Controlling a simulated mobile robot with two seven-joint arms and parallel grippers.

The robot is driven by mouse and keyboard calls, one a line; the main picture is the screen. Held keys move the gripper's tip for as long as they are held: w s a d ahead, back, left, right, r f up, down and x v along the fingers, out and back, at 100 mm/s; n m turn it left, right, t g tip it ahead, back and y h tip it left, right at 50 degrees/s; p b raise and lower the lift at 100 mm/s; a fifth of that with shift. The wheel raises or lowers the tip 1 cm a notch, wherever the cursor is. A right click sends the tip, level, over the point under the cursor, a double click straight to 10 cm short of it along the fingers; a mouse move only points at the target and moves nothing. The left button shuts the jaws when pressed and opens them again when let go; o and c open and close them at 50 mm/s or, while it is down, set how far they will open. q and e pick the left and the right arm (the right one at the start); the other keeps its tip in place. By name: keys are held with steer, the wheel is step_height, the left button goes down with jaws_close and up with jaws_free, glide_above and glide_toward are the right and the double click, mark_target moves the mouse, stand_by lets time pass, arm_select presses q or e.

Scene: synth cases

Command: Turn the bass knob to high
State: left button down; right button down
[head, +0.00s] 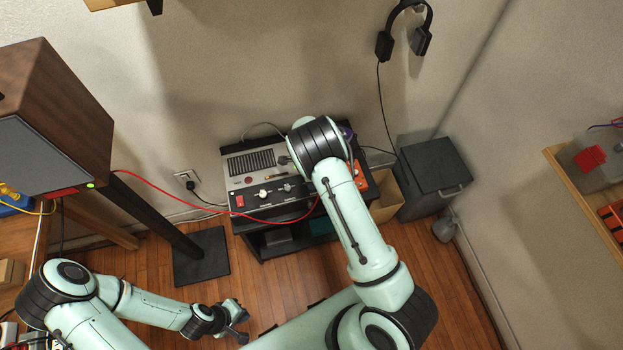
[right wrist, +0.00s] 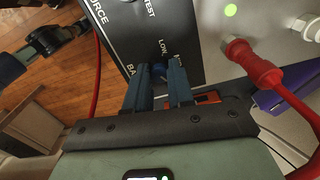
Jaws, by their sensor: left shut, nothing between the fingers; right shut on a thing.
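In the right wrist view, my right gripper (right wrist: 159,76) is shut on a small dark blue bass knob (right wrist: 159,68) beside "LOW". The fingers cover most of the knob, so its pointer does not show. In the head view, the panel is part of the equipment on a black stand (head: 262,198); my right arm hides the right gripper and knob. My left gripper (head: 240,325) is shut and empty, low over the wooden floor, away from the panel.
A red cable (head: 190,195) runs from the speaker (head: 50,125) side across the panel front. In the right wrist view, a red plug (right wrist: 245,60) sits close right of the fingers. A dark bin (head: 432,175) stands right of the stand. Headphones (head: 405,30) hang on the wall.

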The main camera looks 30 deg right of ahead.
steer(key=shift+w, duration=0.1)
steer(key=c, duration=1)
jaws_free()
steer(key=shift+r, duration=0.1)
arm_select(q)
steer(key=shift+w+r+p, duration=0.5)
steer(key=shift+w+r, duration=0.2)
steer(key=shift+w, duration=0.05)
arm_select(e)
step_height(320, 180, up, 13)
steer(key=shift+r, duration=0.15)
